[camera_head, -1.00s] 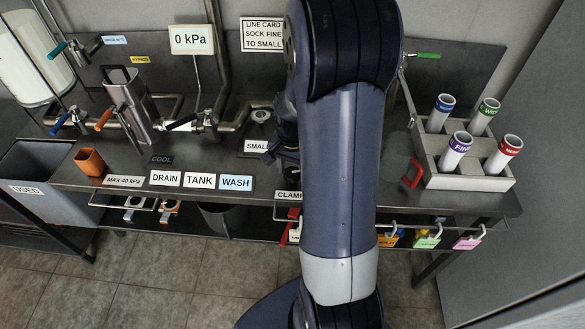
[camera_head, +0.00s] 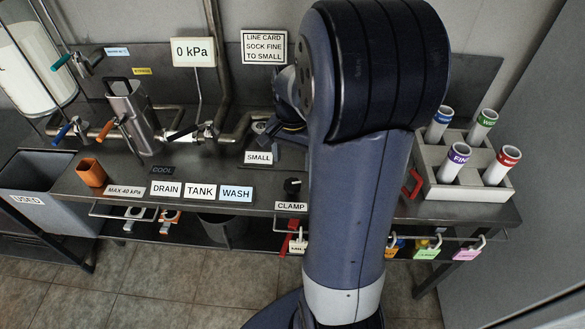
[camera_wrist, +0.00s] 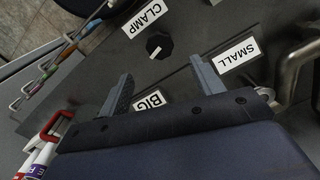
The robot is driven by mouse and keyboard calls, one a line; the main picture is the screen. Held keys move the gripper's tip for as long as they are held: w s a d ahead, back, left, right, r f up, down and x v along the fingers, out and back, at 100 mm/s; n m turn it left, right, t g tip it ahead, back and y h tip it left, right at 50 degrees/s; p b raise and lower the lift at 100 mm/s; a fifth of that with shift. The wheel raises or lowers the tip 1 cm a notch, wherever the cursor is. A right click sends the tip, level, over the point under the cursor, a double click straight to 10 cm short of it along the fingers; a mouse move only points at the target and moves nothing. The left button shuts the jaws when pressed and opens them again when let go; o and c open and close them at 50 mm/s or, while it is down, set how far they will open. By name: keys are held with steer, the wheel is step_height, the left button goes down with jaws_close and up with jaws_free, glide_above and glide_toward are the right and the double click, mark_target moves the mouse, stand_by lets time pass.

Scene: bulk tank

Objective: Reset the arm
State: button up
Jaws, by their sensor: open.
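My gripper (camera_wrist: 161,69) is open in the wrist view, with its two grey fingers apart and nothing between them. Its fingers hang over the dark bench top (camera_wrist: 100,65), between the BIG label (camera_wrist: 152,103) and the SMALL label (camera_wrist: 238,55). The black clamp knob (camera_wrist: 158,46) lies beyond the fingertips, beside the CLAMP label (camera_wrist: 144,18). In the head view my arm rises in front of the bench and hides part of it. The gripper is mostly hidden there, behind the arm near the SMALL label (camera_head: 258,157).
Steel pipes with coloured valve handles and a steel cylinder (camera_head: 128,108) stand at the left of the bench. An orange cup (camera_head: 91,172) sits at the front left. A rack (camera_head: 440,190) of colour-banded tubes stands at the right.

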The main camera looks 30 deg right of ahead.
mark_target(292, 183)
steer(key=shift+r, duration=0.85)
step_height(292, 183, down, 11)
steer(key=shift+r+b, duration=0.15)
steer(key=shift+b, duration=0.15)
steer(key=shift+n, duration=0.3)
